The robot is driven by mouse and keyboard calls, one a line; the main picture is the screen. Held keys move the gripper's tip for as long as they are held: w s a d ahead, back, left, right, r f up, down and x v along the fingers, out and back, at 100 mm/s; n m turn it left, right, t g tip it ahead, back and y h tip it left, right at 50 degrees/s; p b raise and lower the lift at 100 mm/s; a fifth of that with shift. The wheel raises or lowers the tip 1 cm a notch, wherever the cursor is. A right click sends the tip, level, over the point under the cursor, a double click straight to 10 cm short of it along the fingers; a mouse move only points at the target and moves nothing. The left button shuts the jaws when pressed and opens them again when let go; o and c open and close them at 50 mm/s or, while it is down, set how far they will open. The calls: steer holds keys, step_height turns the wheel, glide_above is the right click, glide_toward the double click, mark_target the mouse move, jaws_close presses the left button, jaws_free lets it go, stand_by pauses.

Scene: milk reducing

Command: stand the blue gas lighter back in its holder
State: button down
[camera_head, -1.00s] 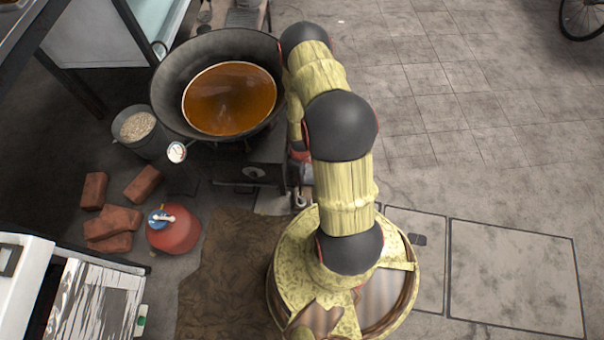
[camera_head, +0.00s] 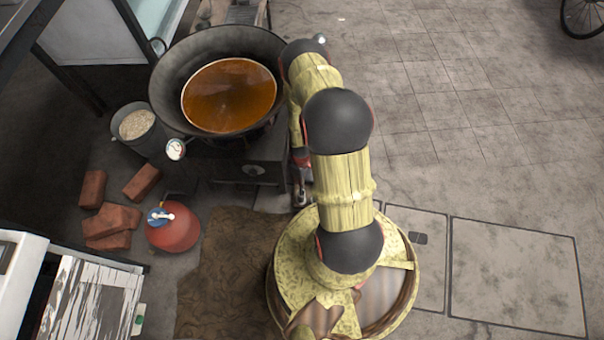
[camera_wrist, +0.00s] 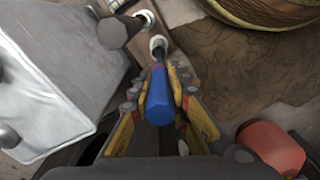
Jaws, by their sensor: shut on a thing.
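The blue gas lighter (camera_wrist: 160,97) is between the yellow-padded fingers of my gripper (camera_wrist: 162,108) in the wrist view. The fingers are shut on its blue handle. Its thin dark end points toward the top of the picture, near a pale ring-shaped opening (camera_wrist: 158,44). I cannot tell whether this ring is the holder, or whether the lighter's tip touches it or enters it. In the head view my arm hides most of the gripper area beside the stove, and the lighter cannot be made out there.
A wide dark pan (camera_head: 165,80) of orange-brown liquid sits on the stove (camera_head: 245,172). A red round container (camera_head: 175,234), bricks (camera_head: 112,220) and a grey bucket (camera_head: 145,142) stand to the left. A brown mat (camera_head: 225,275) lies in front.

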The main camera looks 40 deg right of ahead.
steer(key=c, duration=1.6)
jaws_free()
steer(key=shift+c, duration=0.2)
